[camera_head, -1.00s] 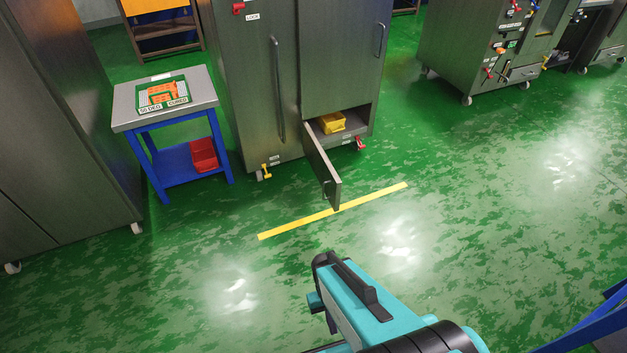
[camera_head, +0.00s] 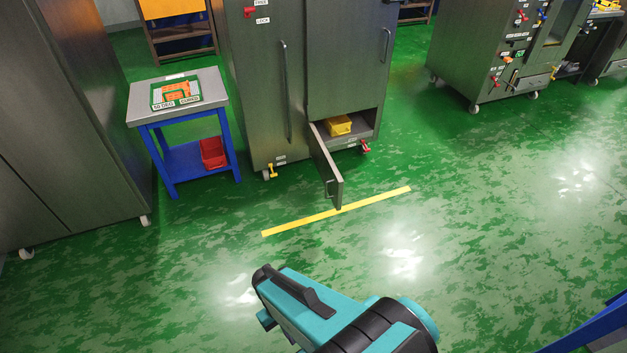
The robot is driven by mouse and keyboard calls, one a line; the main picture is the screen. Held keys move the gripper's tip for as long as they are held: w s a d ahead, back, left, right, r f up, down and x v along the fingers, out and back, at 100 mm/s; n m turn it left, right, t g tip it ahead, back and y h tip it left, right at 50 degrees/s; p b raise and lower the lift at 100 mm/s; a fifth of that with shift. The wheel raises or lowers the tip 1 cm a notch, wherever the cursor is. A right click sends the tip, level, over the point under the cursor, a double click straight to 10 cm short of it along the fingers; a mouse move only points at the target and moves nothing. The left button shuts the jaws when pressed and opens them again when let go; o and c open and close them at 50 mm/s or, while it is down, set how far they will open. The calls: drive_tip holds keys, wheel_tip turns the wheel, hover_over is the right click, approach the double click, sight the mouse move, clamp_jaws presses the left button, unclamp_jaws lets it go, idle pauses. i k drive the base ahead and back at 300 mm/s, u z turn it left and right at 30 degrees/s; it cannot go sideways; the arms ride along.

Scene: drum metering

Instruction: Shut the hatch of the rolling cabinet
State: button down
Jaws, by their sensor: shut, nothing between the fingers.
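The rolling cabinet (camera_head: 267,90) is a tall grey metal cabinet on castors at the back centre. Its small lower hatch (camera_head: 327,166) is swung wide open, hinged on its left edge and jutting out towards me, with a handle near its free end. The open compartment holds a yellow bin (camera_head: 340,126). My gripper (camera_head: 264,276), on a teal and black arm end at the bottom centre, is shut and empty. It is well short of the hatch and touches nothing; its fingers are hard to make out.
A yellow floor stripe (camera_head: 290,225) runs below the hatch's free end. Left of the cabinet stands a blue-legged table (camera_head: 137,118) with a red bin (camera_head: 213,153) on its lower shelf. Another wheeled machine (camera_head: 462,60) is at the right. The green floor between is clear.

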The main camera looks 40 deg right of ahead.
sight(330, 174)
drive_tip(key=u, duration=0.55)
drive_tip(key=i, duration=0.95)
drive_tip(key=u, duration=0.05)
drive_tip(key=k, duration=0.9)
drive_tip(key=z, duration=0.2)
drive_tip(key=i, duration=0.45)
drive_tip(key=u, duration=0.1)
